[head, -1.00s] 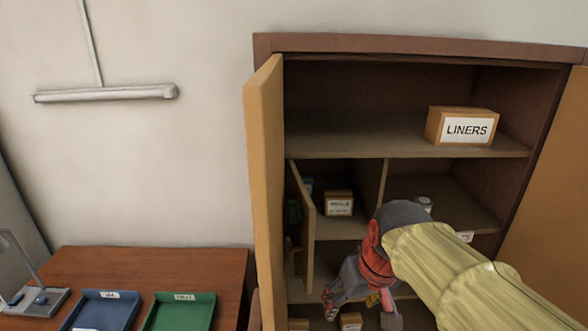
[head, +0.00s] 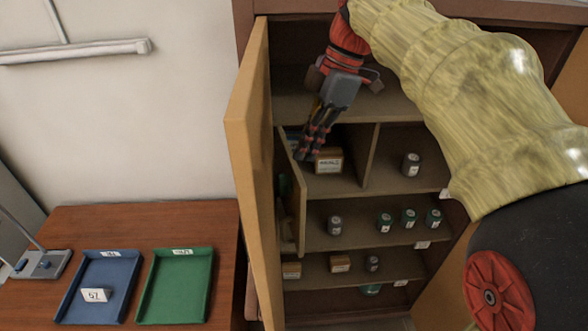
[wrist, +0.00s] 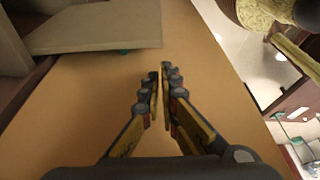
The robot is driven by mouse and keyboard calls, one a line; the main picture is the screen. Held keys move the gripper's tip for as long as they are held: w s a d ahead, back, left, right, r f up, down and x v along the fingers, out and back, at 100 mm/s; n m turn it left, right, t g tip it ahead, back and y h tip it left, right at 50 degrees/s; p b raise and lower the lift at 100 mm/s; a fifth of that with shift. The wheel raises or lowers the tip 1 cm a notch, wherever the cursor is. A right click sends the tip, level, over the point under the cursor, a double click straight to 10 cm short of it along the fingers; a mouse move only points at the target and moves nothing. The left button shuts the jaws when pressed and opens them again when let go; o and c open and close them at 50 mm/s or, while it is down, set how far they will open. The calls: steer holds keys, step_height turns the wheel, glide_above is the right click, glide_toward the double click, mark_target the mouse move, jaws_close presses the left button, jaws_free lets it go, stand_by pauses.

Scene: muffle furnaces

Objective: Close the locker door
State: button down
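The locker door (head: 291,194) is a small tan inner door at the left of the cabinet's middle section. It stands open, swung out toward me, beside the large left outer door (head: 250,165), which is also open. My gripper (head: 303,156) hangs from above with its fingers pointing down, near the top of the locker door. Whether it touches that door is unclear. In the wrist view, my gripper's fingers (wrist: 160,75) are together with nothing visible between them, in front of a broad tan panel. A beige board (wrist: 100,32) lies at the upper left there.
The locker compartment holds a labelled box (head: 328,161). Lower shelves hold several small jars (head: 385,222) and boxes (head: 340,263). A desk (head: 70,225) at left carries a blue tray (head: 72,305) and a green tray (head: 150,300). My arm covers the cabinet's upper right.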

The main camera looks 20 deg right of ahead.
mark_target(297, 182)
steer(key=p+x, duration=0.1)
steer(key=x, duration=0.8)
steer(key=shift+f, duration=0.3)
steer(key=shift+a, duration=0.1)
steer(key=shift+d, duration=0.6)
steer(key=w+d+n+p, duration=0.1)
steer(key=w+d+p, duration=0.1)
steer(key=d, duration=1)
steer(key=w+d+n+p, duration=0.1)
steer(key=w+d, duration=0.4)
steer(key=d, duration=0.7)
steer(key=shift+d+n+g+p, duration=0.3)
steer(key=shift+n+g+p, duration=0.1)
steer(key=shift+p, duration=0.35)
steer(key=shift+a, duration=0.1)
